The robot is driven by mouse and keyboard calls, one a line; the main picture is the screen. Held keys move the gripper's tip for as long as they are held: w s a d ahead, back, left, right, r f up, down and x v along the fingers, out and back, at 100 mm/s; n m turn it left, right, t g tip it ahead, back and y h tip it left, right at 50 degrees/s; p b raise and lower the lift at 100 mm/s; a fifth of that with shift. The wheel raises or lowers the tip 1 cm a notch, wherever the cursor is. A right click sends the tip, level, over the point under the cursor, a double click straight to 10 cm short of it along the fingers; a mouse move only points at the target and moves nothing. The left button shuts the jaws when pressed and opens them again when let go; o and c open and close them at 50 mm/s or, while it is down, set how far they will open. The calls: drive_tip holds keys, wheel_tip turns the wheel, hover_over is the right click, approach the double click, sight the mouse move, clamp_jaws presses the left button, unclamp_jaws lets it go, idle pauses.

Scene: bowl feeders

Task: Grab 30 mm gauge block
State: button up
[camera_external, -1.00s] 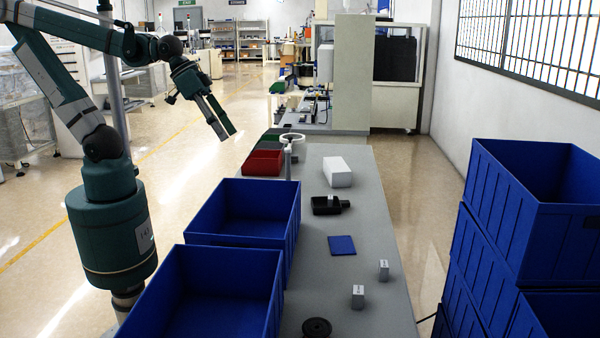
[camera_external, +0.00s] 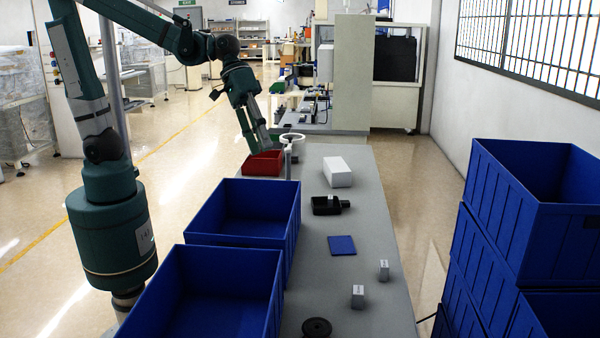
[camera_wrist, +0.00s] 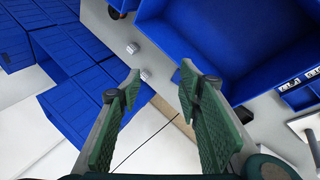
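Two small pale grey blocks stand upright on the grey table in the external view, one nearer (camera_external: 358,296) and one farther to the right (camera_external: 383,269). Each bears a mark too small to read, so I cannot tell which is 30 mm. Two small pale blocks also show in the wrist view, one higher (camera_wrist: 132,47) and one by the left fingertip (camera_wrist: 145,73). My gripper (camera_external: 265,148) overlaps the red bin in the external view, far from the blocks. In the wrist view my gripper (camera_wrist: 160,82) is open, with nothing visible between its fingers.
Two open blue bins (camera_external: 245,210) (camera_external: 205,305) line the table's left side. A red bin (camera_external: 262,170), white box (camera_external: 338,172), black holder (camera_external: 326,206), blue pad (camera_external: 342,245) and black disc (camera_external: 317,327) are on the table (camera_external: 385,225). Blue crates (camera_external: 540,215) stack at right.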

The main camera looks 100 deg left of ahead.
drive_tip(key=w+d+f+n+g+h, duration=0.1)
drive_tip(key=w+d+f+n+h, duration=0.1)
drive_tip(key=w+d+f, duration=0.35)
drive_tip(key=w+d+f+n+g+h+b, duration=0.1)
drive_tip(key=w+d+f+n, duration=0.1)
drive_tip(key=w, duration=0.6)
drive_tip(key=w+d+f+n+g+h, duration=0.1)
drive_tip(key=w+d+f+n+h, duration=0.2)
drive_tip(key=w, duration=0.4)
drive_tip(key=w+d+f+n+h, duration=0.1)
drive_tip(key=w+d+f, duration=0.2)
drive_tip(key=w+f, duration=0.35)
drive_tip(key=n+g+h, duration=0.2)
drive_tip(key=n, duration=0.1)
approach(358, 297)
drive_tip(key=shift+b, duration=0.35)
drive_tip(key=shift+d+f+g, duration=0.2)
drive_tip(key=shift+f+g, duration=0.1)
drive_tip(key=shift+f, duration=0.45)
drive_tip(key=shift+x, duration=1.3)
